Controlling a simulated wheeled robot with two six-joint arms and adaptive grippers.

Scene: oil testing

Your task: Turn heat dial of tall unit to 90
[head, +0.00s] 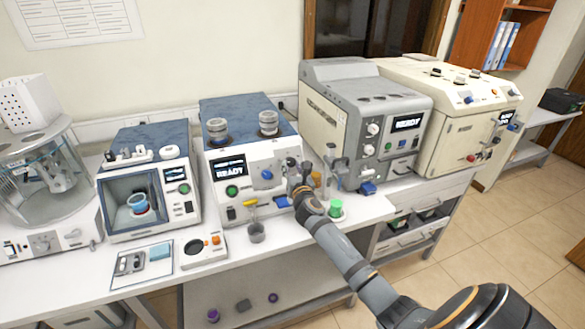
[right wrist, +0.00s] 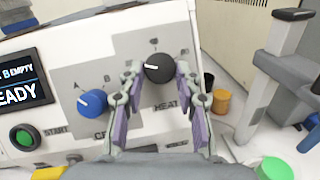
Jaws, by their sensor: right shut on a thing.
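The unit with the blue top (head: 226,150) stands in the middle of the bench, its display reading READY. In the right wrist view its black heat dial (right wrist: 159,67) sits above the word HEAT, with its white mark pointing left. My right gripper (right wrist: 156,78) has its fingers on either side of this dial and is shut on it. In the head view my right gripper (head: 297,182) is at the right of the unit's front and hides the dial. A blue dial (right wrist: 92,103) is to the left of the heat dial. My left gripper is not in view.
A grey unit (head: 345,115) stands close on the right, with a grey stand (head: 338,168) in front. A green-topped container (head: 336,208) and an orange container (right wrist: 221,101) are near my right arm. A small beaker (head: 257,232) stands at the bench front.

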